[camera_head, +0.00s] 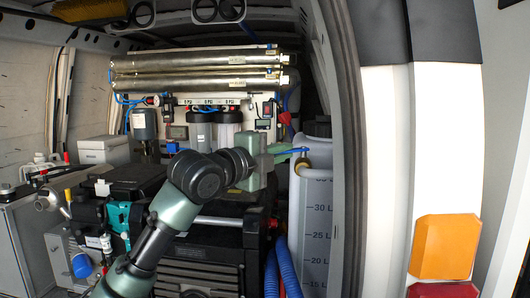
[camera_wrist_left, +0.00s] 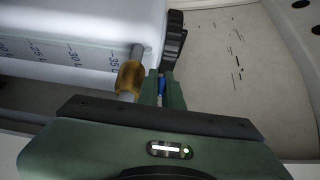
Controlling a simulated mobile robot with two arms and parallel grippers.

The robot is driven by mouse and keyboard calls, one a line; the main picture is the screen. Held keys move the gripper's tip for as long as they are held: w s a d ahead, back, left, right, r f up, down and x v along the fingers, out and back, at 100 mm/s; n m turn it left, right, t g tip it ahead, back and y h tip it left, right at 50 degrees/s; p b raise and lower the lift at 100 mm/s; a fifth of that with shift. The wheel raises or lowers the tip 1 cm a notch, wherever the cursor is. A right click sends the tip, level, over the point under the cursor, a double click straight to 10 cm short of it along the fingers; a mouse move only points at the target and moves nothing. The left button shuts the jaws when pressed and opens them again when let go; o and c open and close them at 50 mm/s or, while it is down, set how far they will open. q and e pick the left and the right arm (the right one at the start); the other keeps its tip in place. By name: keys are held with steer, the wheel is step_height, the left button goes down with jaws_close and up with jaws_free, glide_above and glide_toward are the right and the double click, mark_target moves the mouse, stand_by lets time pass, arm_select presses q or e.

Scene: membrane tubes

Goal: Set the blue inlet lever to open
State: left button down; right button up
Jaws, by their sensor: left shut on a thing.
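The blue inlet lever (camera_head: 294,151) shows in the head view as a thin blue bar, roughly level, above a brass valve (camera_head: 304,163) on the white tank (camera_head: 312,215). My left gripper (camera_head: 287,152) reaches it from the left and is shut on it. In the left wrist view, a small blue part of the lever (camera_wrist_left: 162,86) shows between the green fingertips of my left gripper (camera_wrist_left: 163,90). The brass valve (camera_wrist_left: 129,78) is just left of the fingers there. The fingers hide much of the lever. My right gripper is in neither view.
The van's door frame (camera_head: 345,150) stands close to the right of the tank. Steel membrane tubes (camera_head: 200,70) run across the back. Blue hoses (camera_head: 288,272) hang below the arm. Tools and cases crowd the left.

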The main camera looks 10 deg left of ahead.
mark_target(293, 152)
arm_select(q)
steer(key=n+y, duration=0.1)
steer(key=y, duration=0.1)
steer(key=s+d+n+t+y, duration=0.1)
steer(key=y, duration=0.1)
steer(key=n+t+y, duration=0.1)
steer(key=n+y, duration=0.1)
steer(key=shift+s+d, duration=0.2)
steer(key=shift+d, duration=0.2)
steer(key=shift+s+d+n+y, duration=0.15)
steer(key=shift+d+n+y, duration=0.1)
steer(key=shift+n+y, duration=0.75)
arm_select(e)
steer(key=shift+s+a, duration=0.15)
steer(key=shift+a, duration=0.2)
arm_select(q)
steer(key=shift+y, duration=0.6)
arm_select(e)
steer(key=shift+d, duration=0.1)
arm_select(q)
steer(key=c, duration=1.6)
jaws_free()
